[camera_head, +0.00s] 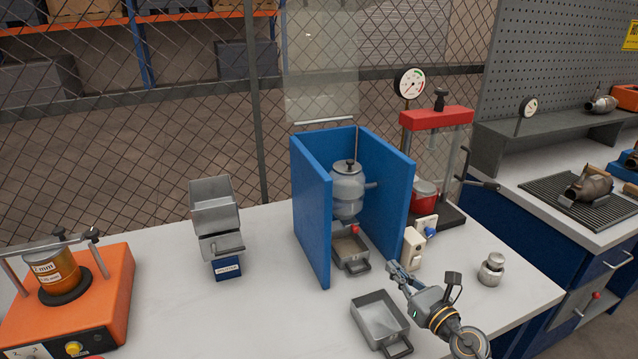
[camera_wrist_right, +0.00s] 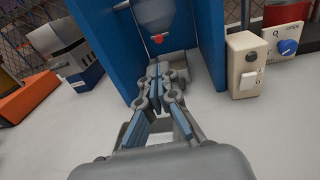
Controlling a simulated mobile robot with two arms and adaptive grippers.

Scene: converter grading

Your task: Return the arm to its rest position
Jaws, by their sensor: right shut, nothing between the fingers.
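My right gripper (camera_head: 396,274) is above the white table (camera_head: 270,318), in front of the blue three-sided booth (camera_head: 312,215). Its fingers are together with nothing between them. In the right wrist view the gripper (camera_wrist_right: 160,75) points toward the booth (camera_wrist_right: 100,45), with the tray inside the booth (camera_wrist_right: 182,64) beyond its tips. In the head view a grey vessel (camera_head: 347,190) stands in the booth above that tray (camera_head: 351,250). An empty grey pan (camera_head: 379,318) lies on the table, left of my right gripper. My left gripper is not in view.
An orange sieve shaker (camera_head: 110,300) and a grey splitter (camera_head: 215,208) stand at left. A press with a red top (camera_head: 437,119), a beige switch box (camera_head: 413,247) and a metal weight (camera_head: 491,269) are at right. The table's front middle is clear.

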